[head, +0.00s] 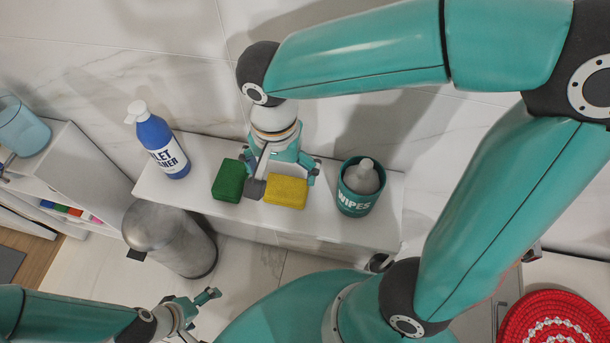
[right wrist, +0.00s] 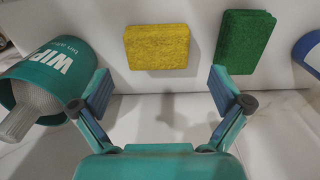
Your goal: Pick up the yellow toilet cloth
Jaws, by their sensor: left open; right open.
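The yellow cloth (head: 286,192), a flat rectangular pad, lies on the white shelf top between a green pad and the wipes tub. In the right wrist view the yellow cloth (right wrist: 157,47) lies ahead of the fingers, nearer the left one. My right gripper (head: 284,180) is open above the shelf at the cloth's back edge, and one finger is close to the cloth's left end. In the right wrist view my right gripper (right wrist: 162,92) is empty, its fingers spread wide. My left gripper (head: 203,312) is open and empty at the lower left, away from the shelf.
A green pad (head: 229,181) lies just left of the cloth. The teal wipes tub (head: 352,202) stands to its right. A blue toilet cleaner bottle (head: 160,146) stands further left. A metal bin (head: 170,240) stands in front of the shelf. A tiled wall rises behind.

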